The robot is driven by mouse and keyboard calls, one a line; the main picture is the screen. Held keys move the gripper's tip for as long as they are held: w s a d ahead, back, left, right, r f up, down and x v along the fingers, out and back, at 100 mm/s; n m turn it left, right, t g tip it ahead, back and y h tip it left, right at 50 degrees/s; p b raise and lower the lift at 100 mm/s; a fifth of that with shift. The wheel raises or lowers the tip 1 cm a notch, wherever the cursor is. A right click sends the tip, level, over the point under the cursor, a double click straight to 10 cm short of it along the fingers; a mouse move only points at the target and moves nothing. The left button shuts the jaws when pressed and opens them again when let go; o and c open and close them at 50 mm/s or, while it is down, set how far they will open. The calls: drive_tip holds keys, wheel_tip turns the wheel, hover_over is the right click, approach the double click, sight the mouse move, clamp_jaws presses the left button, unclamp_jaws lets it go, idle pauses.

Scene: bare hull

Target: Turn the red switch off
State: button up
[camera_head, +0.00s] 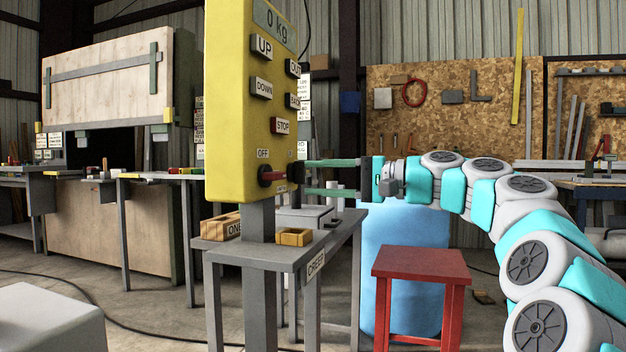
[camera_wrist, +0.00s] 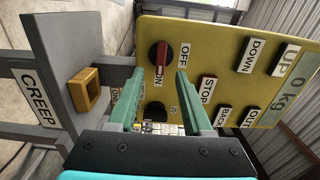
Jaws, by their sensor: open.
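The red switch (camera_head: 270,177) is a rotary knob low on the yellow control panel (camera_head: 235,120), below the OFF label (camera_head: 263,154). In the wrist view the red switch (camera_wrist: 160,56) lies just beyond the fingertips, with its long handle toward the ON label (camera_wrist: 161,78) and the OFF label (camera_wrist: 184,56) to its side. My gripper (camera_head: 306,176) is open and empty at the right of the panel, its green fingers pointing at the switch. In the wrist view my gripper (camera_wrist: 159,72) has its fingertips either side of the switch's line. I cannot tell whether they touch the panel.
The panel also carries the STOP button (camera_head: 282,126), UP button (camera_head: 264,48) and DOWN button (camera_head: 262,88). A grey table (camera_head: 275,252) below holds a small yellow box (camera_head: 293,237). A red stool (camera_head: 420,264) and a blue barrel (camera_head: 400,235) stand under my arm.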

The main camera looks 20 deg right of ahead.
sight(281, 176)
drive_tip(key=x, duration=0.7)
drive_tip(key=shift+w+a+r, duration=0.1)
drive_tip(key=shift+w+a, duration=0.15)
drive_tip(key=shift+c, duration=0.3)
clamp_jaws()
